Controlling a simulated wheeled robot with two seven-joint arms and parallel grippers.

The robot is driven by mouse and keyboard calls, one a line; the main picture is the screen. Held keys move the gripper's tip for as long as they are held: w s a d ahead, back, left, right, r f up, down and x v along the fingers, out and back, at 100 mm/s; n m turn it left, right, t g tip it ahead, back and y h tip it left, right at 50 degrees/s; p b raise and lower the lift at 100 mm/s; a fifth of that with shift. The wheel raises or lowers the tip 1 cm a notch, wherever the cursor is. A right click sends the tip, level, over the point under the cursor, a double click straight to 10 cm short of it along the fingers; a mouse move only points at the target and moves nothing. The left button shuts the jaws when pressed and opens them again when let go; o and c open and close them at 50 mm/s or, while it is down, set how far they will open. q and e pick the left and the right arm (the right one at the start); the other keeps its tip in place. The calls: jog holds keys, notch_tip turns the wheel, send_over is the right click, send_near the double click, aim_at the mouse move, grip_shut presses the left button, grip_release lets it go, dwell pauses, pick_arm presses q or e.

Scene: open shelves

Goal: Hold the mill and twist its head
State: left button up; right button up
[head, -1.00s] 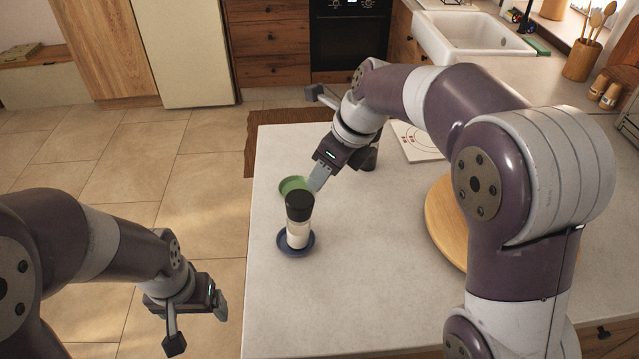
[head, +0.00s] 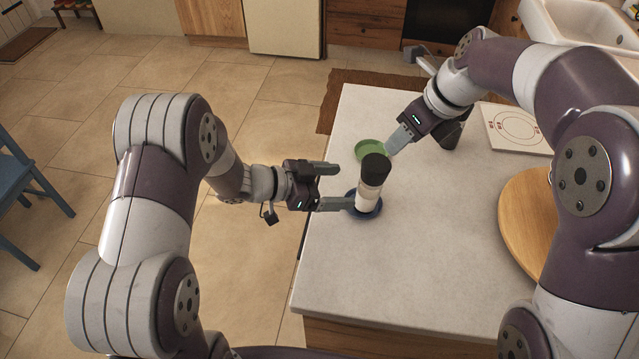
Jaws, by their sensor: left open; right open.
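The mill (head: 368,193) has a black head and a clear body with pale contents. It stands upright on a dark blue saucer (head: 376,213) on the counter. My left gripper (head: 335,187) is open at the left of the mill, its fingers pointing right toward the body. The near fingertip comes close to the mill's lower body; I cannot tell whether it touches. My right gripper (head: 398,140) is open, just behind and right of the black head, angled down toward it. One of its fingers is mostly hidden.
A green dish (head: 369,150) lies behind the mill. A round wooden board (head: 525,215) and a white board with a printed circle (head: 515,128) are at the right. The counter's front middle (head: 410,285) is clear. A blue chair (head: 30,190) stands far left.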

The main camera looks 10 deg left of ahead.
aim_at(359, 187)
pick_arm(q)
jog(key=x, duration=0.9)
jog(key=shift+w+d+f, duration=0.1)
jog(key=c, duration=1.3)
jog(key=shift+o, duration=0.2)
jog(key=shift+f+b, duration=0.1)
jog(key=shift+b, duration=0.2)
jog(key=shift+a+h, duration=0.3)
jog(key=shift+h, duration=0.1)
jog(key=o, duration=1)
jog(key=c, duration=0.6)
